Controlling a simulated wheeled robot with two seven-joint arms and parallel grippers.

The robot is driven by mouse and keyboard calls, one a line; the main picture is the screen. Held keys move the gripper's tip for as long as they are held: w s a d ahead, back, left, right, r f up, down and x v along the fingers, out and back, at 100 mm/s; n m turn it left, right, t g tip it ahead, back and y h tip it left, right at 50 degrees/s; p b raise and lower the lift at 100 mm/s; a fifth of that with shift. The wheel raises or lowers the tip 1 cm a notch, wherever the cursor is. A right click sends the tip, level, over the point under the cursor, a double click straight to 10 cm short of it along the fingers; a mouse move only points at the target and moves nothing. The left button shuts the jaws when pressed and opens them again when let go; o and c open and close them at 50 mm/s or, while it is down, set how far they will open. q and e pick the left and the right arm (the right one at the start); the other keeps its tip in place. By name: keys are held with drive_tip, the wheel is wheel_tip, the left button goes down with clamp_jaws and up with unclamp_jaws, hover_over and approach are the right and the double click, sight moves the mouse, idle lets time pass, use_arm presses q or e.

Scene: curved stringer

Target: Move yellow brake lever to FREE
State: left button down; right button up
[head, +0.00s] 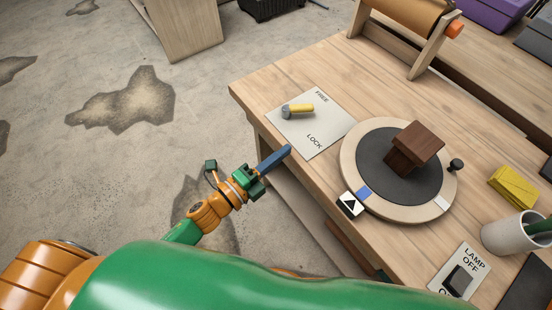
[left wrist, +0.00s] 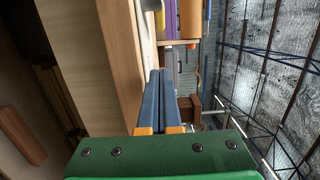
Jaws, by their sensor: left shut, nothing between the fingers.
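The yellow brake lever (head: 302,108) sits on a grey pivot on a white plate (head: 300,135) near the table's left edge. In the head view its handle points right, between the printed words FREE and LOCK, at a smaller angle from FREE. My left gripper (head: 286,152) is shut and empty, its blue fingers together, in front of the plate's near edge and apart from the lever. In the left wrist view the shut fingers (left wrist: 161,82) point ahead; a yellow piece (left wrist: 160,20), probably the lever, shows beyond them. My right gripper is not in view.
A round turntable (head: 352,150) with a brown block (head: 415,145) is right of the plate. A yellow stack (head: 514,187), a white cup (head: 506,234) and a lamp switch (head: 458,280) lie farther right. The wooden table's (head: 265,85) left edge is near my left gripper.

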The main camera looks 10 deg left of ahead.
use_arm(q)
drive_tip(key=shift+s+a+r, duration=0.1)
drive_tip(key=shift+s+a, duration=0.05)
drive_tip(key=shift+s, duration=0.4)
drive_tip(key=shift+s+a+r, duration=0.1)
drive_tip(key=shift+s+a, duration=0.05)
drive_tip(key=shift+s, duration=0.4)
drive_tip(key=shift+w+f, duration=0.1)
drive_tip(key=shift+f, duration=0.05)
